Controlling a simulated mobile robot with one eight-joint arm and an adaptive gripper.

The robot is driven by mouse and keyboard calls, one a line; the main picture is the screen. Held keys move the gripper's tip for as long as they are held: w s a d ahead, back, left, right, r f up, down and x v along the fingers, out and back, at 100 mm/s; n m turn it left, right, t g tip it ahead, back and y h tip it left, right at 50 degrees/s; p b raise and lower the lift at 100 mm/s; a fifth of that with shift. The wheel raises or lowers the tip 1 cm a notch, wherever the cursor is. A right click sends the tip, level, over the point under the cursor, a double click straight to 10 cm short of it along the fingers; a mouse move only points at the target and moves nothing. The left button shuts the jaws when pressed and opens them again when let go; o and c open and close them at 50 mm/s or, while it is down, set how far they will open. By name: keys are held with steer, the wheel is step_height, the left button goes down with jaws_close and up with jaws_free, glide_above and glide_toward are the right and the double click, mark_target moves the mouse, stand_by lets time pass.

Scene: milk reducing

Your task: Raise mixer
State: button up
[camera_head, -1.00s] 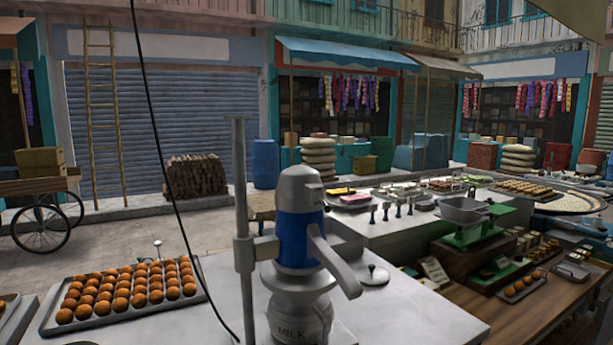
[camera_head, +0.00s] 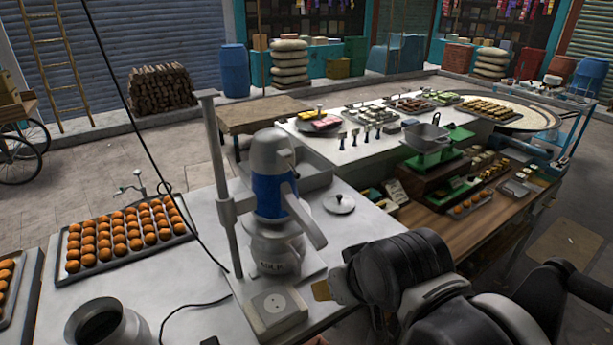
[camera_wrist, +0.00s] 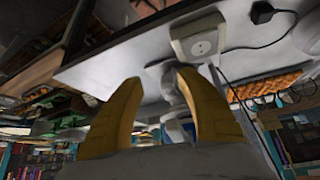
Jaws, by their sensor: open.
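The mixer (camera_head: 268,180) is a grey and blue motor head with a handle (camera_head: 305,217) sticking out to the lower right. It is clamped to an upright metal pole (camera_head: 217,150) and sits low, right over a metal can marked MILK (camera_head: 275,252). My gripper (camera_head: 322,290) is at the lower right of the head view, to the right of the can and apart from the mixer. In the wrist view its two yellow fingers (camera_wrist: 157,85) are spread with nothing between them. The mixer lies beyond the fingers there, partly hidden.
A socket box (camera_head: 272,308) stands on the white table in front of the can, with a cable nearby. A tray of orange balls (camera_head: 122,238) and an open metal pot (camera_head: 105,325) are at left. A lid (camera_head: 339,203) and a green scale (camera_head: 435,150) are at right.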

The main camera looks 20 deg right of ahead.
step_height(320, 180, up, 14)
steer(key=w+g+p, duration=0.2)
steer(key=w+p, duration=0.1)
steer(key=p, duration=0.6)
steer(key=n+g+h, duration=0.2)
steer(key=g, duration=0.3)
glide_toward(307, 219)
steer(key=f, duration=0.3)
steer(key=d+f, duration=0.1)
steer(key=f, duration=0.3)
steer(key=d+f, duration=0.1)
steer(key=f, duration=0.3)
steer(key=shift+f+b, duration=0.1)
steer(key=shift+b, duration=0.25)
jaws_close()
